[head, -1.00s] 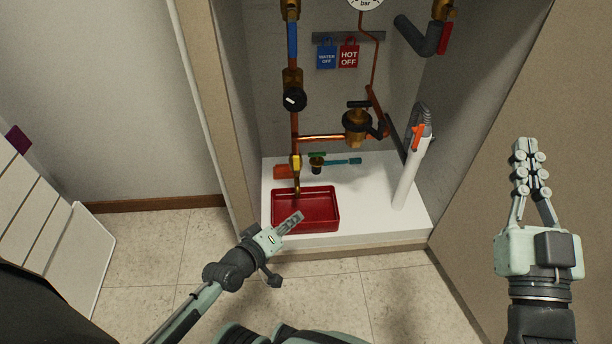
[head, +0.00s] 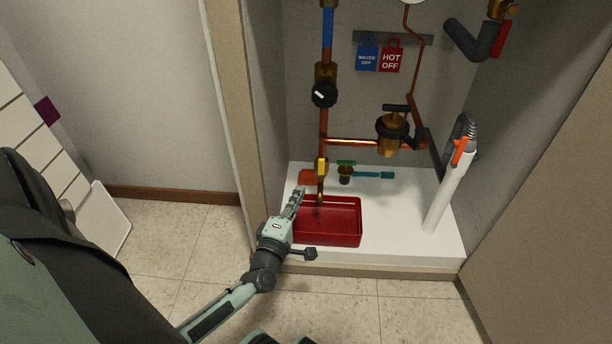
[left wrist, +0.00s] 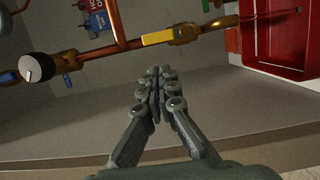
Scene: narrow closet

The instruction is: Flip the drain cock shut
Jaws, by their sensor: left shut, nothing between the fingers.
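The drain cock (head: 321,182) is a small brass valve at the bottom of the copper pipe, with a yellow lever (head: 321,167) lying along the pipe. Its outlet hangs over the red tray (head: 340,241). In the left wrist view the yellow lever (left wrist: 158,38) and brass cock body (left wrist: 187,33) lie just beyond my fingertips. My left gripper (head: 299,194) is shut and empty, at the tray's left edge and a little left of and below the cock. It also shows in the left wrist view (left wrist: 158,78), apart from the lever. My right gripper is out of view.
Above the cock is a black knob (head: 324,94). A brass valve (head: 392,133) sits on the side pipe. Small tools, including a teal-handled one (head: 373,175), lie behind the tray. Closet walls are close on both sides.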

